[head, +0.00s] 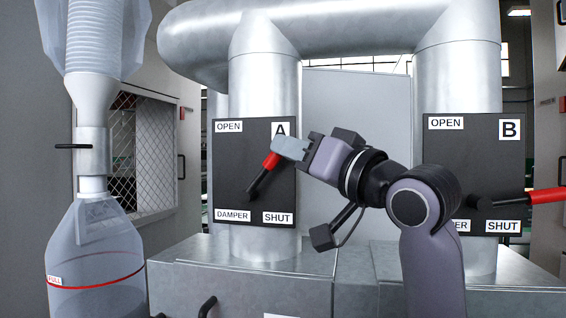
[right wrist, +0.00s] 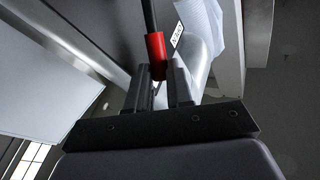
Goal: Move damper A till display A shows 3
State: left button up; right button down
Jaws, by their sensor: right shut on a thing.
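Damper A's panel (head: 228,170) is black, with labels OPEN at top left, A at top right, DAMPER at lower left and SHUT at lower right. Its lever (head: 261,180) tilts up and right from a pivot low on the panel, and its red grip (head: 270,161) is at the upper end. My right gripper (head: 282,150) is shut on the red grip. In the right wrist view the red grip (right wrist: 156,48) runs down between the two fingers (right wrist: 163,88). I cannot make out display A in either view. My left gripper is not in view.
Damper B's panel (head: 470,160) is at the right, partly behind my right arm; its red-gripped lever (head: 547,195) points right. Thick metal ducts (head: 265,80) stand behind the panels. A clear bag-like container (head: 95,250) hangs at the left. A metal cabinet (head: 230,270) lies below.

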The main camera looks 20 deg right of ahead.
jog(key=shift+s+d+f+m+t+h+b, duration=0.2)
jog(key=shift+d+f+m+t+h+b, duration=0.1)
jog(key=shift+f+m+t+b, duration=0.45)
jog(key=shift+s+d+f+m+t+h+b, duration=0.15)
jog(key=shift+s+d+f+m+t+b, duration=0.15)
jog(key=shift+f+m+t+b, duration=0.45)
jog(key=shift+s+d+f+m+t+h+b, duration=0.15)
jog(key=shift+d+f+m+t+h+b, duration=0.15)
jog(key=shift+m+t+b, duration=0.5)
jog(key=shift+d, duration=0.1)
jog(key=c, duration=1.3)
grip_release()
jog(key=b+v, duration=0.2)
jog(key=v, duration=0.5)
